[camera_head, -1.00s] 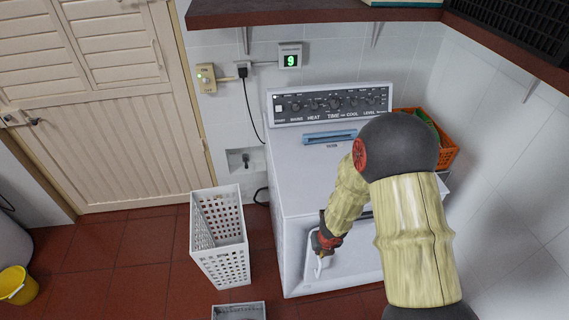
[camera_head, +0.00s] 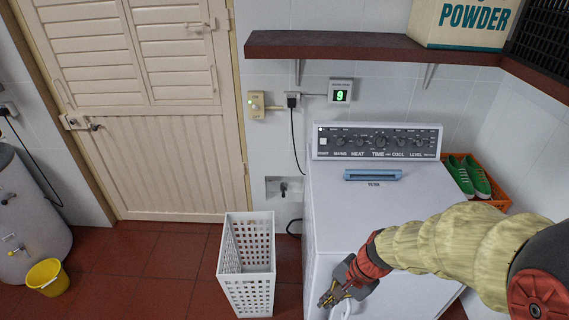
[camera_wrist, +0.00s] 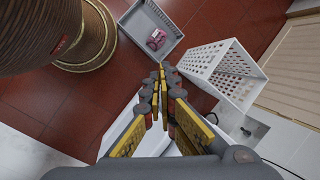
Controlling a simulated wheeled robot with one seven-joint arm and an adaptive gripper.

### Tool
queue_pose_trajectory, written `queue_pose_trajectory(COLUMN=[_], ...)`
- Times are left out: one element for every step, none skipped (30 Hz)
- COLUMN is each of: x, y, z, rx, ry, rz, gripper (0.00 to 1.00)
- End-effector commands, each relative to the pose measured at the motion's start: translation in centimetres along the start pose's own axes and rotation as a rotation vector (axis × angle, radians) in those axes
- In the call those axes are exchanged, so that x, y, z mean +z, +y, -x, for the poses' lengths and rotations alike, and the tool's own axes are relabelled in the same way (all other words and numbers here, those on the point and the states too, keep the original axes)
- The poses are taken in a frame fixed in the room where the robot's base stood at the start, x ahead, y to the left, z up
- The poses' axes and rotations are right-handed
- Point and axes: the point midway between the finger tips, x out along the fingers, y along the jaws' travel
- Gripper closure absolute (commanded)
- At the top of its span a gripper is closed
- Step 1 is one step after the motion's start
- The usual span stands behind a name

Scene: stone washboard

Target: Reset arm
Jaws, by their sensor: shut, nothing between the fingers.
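My gripper (camera_head: 331,298) is at the lower middle of the head view, in front of the white washing machine (camera_head: 345,215). Its fingers are closed together with nothing between them. In the wrist view the closed fingers (camera_wrist: 163,72) point toward the floor, with a grey tray (camera_wrist: 154,30) beyond the tips. My arm comes in from the lower right of the head view and covers part of the machine's front and right side. A white round handle (camera_head: 346,311) shows just below the gripper; I cannot tell whether they touch.
A white perforated basket (camera_head: 247,262) stands left of the machine. Green shoes (camera_head: 468,177) lie in an orange crate (camera_head: 502,196) behind right. A shelf (camera_head: 350,47) with a powder box (camera_head: 465,24) hangs above. A yellow bucket (camera_head: 47,276) stands far left. Floor between is clear.

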Motion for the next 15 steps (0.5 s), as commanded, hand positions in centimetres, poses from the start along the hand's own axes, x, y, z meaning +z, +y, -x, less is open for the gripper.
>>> queue_pose_trajectory(x=[0.6,1.0,1.4,1.6,1.9,2.2,2.4,2.5,2.7,2.8,2.9,3.1,3.1,3.2,3.3], y=[0.5,0.8,1.4,1.8,2.3,2.9,3.3,3.8,4.3,4.8,5.2,5.7,6.0,6.3,6.7], z=[1.4,2.2,3.2,4.0,4.8,5.8,6.5,7.2,8.2,8.9,9.6,10.5,11.2,11.9,12.8], rx=[0.012,0.024,0.042,0.055,0.069,0.087,0.101,0.116,0.135,0.148,0.161,0.178,0.188,0.199,0.210], ry=[0.017,0.024,0.038,0.048,0.060,0.077,0.092,0.106,0.129,0.146,0.165,0.192,0.215,0.237,0.269], rz=[0.108,0.172,0.254,0.312,0.367,0.435,0.483,0.528,0.584,0.621,0.657,0.698,0.725,0.749,0.776], gripper=[1.00,1.00,1.00,1.00,1.00,1.00,1.00,1.00,1.00,1.00,1.00,1.00,1.00,1.00,1.00])
